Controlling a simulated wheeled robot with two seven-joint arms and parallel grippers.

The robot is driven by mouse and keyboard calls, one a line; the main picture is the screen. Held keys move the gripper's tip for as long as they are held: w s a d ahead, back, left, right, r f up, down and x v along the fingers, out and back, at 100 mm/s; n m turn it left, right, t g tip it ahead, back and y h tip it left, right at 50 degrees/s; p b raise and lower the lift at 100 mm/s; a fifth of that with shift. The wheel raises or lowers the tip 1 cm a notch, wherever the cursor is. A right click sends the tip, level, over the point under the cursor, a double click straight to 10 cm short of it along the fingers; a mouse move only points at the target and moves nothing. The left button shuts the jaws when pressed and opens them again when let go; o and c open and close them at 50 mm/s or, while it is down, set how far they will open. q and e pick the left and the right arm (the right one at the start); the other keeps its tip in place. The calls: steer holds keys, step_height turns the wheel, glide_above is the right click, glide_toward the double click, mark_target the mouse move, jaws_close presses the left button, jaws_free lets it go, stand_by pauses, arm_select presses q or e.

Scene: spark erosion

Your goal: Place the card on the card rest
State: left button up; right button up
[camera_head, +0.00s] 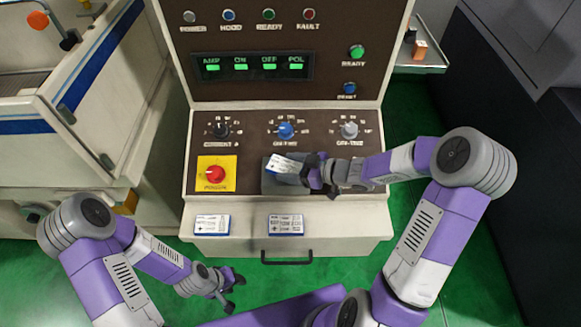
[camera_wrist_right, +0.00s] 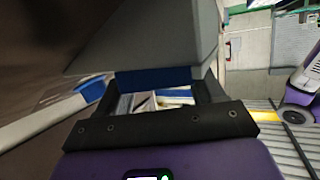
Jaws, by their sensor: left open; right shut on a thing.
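The white, blue-edged card (camera_head: 284,164) is in the jaws of my right gripper (camera_head: 308,170), tilted, over the grey card rest (camera_head: 274,187) on the sloping console panel. The gripper and card hide part of the rest. I cannot tell whether the card touches it. In the right wrist view, a blue strip (camera_wrist_right: 153,78) lies between the fingers against a grey slab; the card's face is mostly hidden. My left gripper (camera_head: 232,279) is open and empty, low in front of the console, away from the card.
Two other white cards, a left one (camera_head: 211,224) and a right one (camera_head: 286,225), lie on the console's front ledge. A red button on a yellow plate (camera_head: 216,174) is left of the rest. Knobs (camera_head: 285,130) are above. A drawer handle (camera_head: 286,257) sticks out below.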

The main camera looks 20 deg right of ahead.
steer(key=shift+f, duration=0.1)
steer(key=o, duration=1.1)
steer(key=shift+c, duration=0.2)
steer(key=shift+r, duration=0.25)
steer(key=p+v, duration=0.2)
steer(key=v, duration=1)
